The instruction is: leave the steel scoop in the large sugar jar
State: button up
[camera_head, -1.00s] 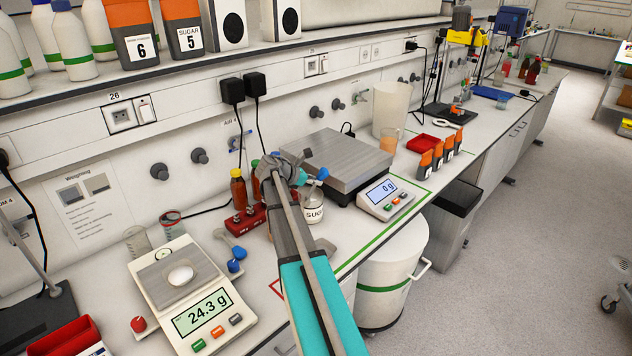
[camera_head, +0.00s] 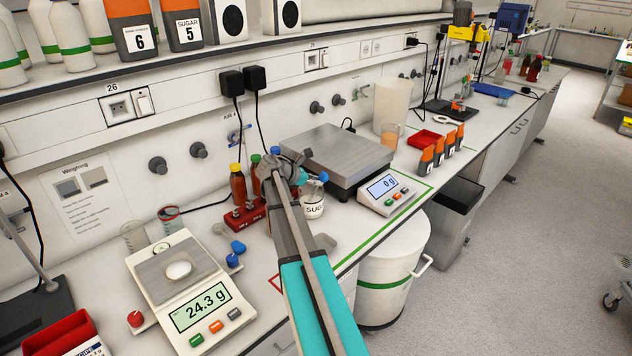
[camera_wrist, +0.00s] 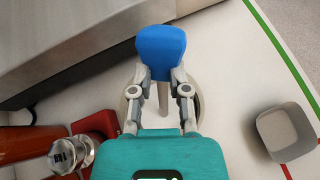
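A sugar jar (camera_head: 313,208) with a white label stands on the bench beside the large steel-topped scale, partly behind my arm. My gripper (camera_wrist: 160,76) is over it. Its fingers are closed on a blue block-like grip (camera_wrist: 160,48), seemingly the scoop's handle.
The steel-topped scale (camera_head: 337,152) stands close behind. A red rack (camera_head: 243,217) with small bottles is left of the jar. A grey square dish (camera_wrist: 286,131) lies nearby on the bench. A small balance (camera_head: 152,285) reading 24.3 g stands at front left.

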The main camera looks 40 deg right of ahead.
jog(key=o, duration=0.3)
jog(key=shift+r, duration=0.2)
